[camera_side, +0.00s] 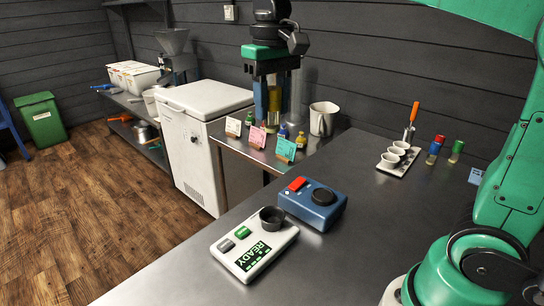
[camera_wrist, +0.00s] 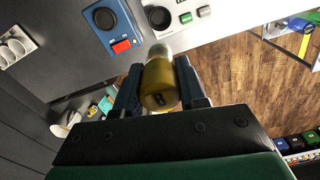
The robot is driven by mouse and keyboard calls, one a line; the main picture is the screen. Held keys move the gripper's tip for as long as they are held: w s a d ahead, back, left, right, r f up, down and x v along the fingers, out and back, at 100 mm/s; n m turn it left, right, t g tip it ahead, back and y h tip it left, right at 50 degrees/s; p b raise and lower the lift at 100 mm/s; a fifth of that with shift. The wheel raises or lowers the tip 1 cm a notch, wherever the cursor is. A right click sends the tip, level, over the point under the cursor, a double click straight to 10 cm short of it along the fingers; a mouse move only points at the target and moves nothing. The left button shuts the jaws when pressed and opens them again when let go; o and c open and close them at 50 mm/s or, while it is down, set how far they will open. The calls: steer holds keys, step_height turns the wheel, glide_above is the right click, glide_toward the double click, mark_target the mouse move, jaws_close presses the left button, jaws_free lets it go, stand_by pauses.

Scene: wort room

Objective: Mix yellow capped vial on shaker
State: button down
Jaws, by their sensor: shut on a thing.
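My gripper (camera_side: 272,108) is shut on the yellow capped vial (camera_wrist: 160,82), above the side bench in the side view. In the wrist view the yellow end is towards me and a pale, clear part lies beyond it between the fingers (camera_wrist: 160,90). A blue device (camera_side: 312,203) with a round black pad and a red switch stands on the dark bench and looks like the shaker. It is at the top left in the wrist view (camera_wrist: 108,22). The vial is apart from it.
A white device (camera_side: 254,245) with a dark cup and READY display stands beside the blue one. A cup rack (camera_side: 398,160) and capped vials (camera_side: 455,152) are at the right.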

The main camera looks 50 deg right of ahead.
steer(key=shift+s+d+f+m, duration=0.9)
steer(key=shift+d+f, duration=0.95)
steer(key=shift+f, duration=0.9)
steer(key=shift+s+d+f+m, duration=0.6)
steer(key=shift+d+f+m, duration=0.5)
steer(key=shift+d+f, duration=1.2)
steer(key=shift+s+d+f+m, duration=0.9)
steer(key=shift+d+f, duration=0.45)
steer(key=shift+f, duration=1.85)
steer(key=shift+w+f, duration=0.15)
steer(key=shift+f, duration=0.25)
